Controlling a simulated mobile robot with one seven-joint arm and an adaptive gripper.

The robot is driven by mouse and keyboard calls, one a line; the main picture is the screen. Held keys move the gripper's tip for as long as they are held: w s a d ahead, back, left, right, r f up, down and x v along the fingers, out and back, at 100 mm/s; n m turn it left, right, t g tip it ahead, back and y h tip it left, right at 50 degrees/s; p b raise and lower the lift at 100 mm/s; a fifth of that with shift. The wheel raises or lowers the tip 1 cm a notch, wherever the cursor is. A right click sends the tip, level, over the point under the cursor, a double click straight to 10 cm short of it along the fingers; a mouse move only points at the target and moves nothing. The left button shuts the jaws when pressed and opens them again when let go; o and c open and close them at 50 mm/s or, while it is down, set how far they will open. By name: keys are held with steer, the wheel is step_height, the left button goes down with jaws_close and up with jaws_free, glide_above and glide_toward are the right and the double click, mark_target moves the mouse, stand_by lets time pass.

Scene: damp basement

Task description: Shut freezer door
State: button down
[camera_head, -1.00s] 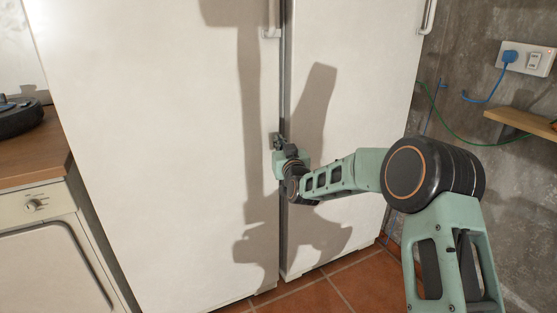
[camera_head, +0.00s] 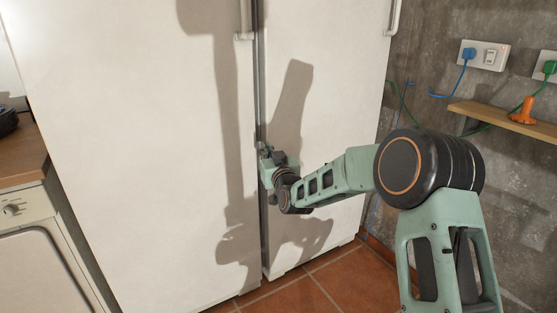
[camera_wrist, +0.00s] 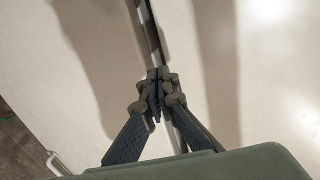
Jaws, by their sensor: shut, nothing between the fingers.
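A tall white appliance has two doors side by side, a wide left door (camera_head: 140,150) and a narrower right door (camera_head: 340,100). A narrow dark gap (camera_head: 260,70) runs between them, and it also shows in the wrist view (camera_wrist: 150,35). I cannot tell from the pictures which one is the freezer door or exactly how far either stands open.
Handles (camera_head: 243,22) and (camera_head: 393,17) show at the top of the doors. A washing machine (camera_head: 40,255) under a wooden counter (camera_head: 20,148) stands left. A shelf (camera_head: 505,118) and sockets (camera_head: 485,55) with cables are on the right wall. Tiled floor (camera_head: 300,295) is clear in front.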

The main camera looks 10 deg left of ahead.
steer(key=s+d+p, duration=0.1)
steer(key=s+d, duration=0.3)
steer(key=s, duration=0.1)
steer(key=shift+d, duration=0.4)
